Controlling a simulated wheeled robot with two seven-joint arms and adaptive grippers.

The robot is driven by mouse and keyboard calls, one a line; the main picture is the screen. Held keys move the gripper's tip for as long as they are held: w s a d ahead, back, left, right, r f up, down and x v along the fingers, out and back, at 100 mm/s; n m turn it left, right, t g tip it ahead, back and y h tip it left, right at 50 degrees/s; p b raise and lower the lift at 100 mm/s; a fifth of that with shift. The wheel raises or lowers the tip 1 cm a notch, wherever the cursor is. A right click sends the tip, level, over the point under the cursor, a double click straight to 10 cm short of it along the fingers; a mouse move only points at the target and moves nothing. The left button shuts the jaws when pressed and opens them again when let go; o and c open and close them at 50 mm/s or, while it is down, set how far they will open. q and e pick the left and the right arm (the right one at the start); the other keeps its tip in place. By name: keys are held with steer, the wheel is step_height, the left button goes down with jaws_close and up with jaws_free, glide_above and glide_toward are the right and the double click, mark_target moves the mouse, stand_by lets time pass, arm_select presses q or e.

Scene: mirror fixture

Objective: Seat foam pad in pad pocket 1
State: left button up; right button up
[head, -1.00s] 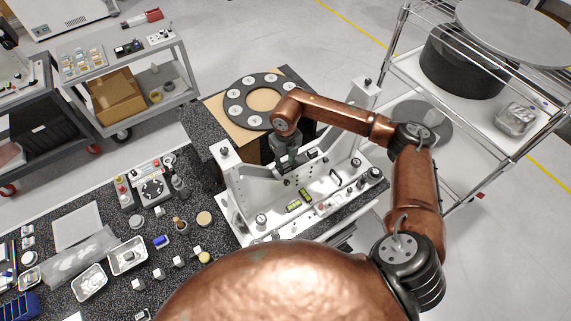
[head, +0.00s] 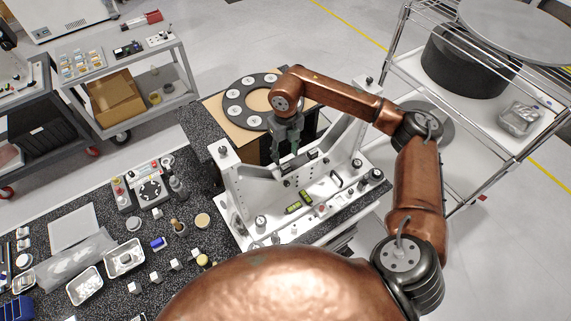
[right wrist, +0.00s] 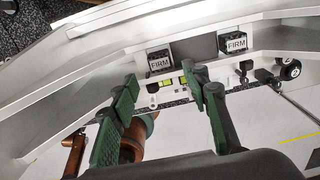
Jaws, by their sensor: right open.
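My right gripper (head: 286,157) points down over the rear beam of the white metal fixture (head: 241,203). In the right wrist view its green fingers (right wrist: 160,78) are spread, with nothing between them. Beyond the fingertips, two dark blocks with white labels reading FIRM sit on the fixture, a left block (right wrist: 159,60) and a right block (right wrist: 236,43). They look like foam pads, apart from the fingers. A plain dark grey patch (right wrist: 197,46) lies between them. I cannot read which pocket is number 1. My left gripper is out of view.
Upright side posts of the fixture (head: 229,172) flank the beam. A dark ring with white discs (head: 235,97) lies behind it. Several small white blocks (head: 175,265) and metal trays (head: 124,258) stand on the speckled table at left. A wire rack (head: 513,140) stands at right.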

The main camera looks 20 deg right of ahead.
mark_target(286, 166)
step_height(286, 166, up, 5)
steer(key=shift+b, duration=0.55)
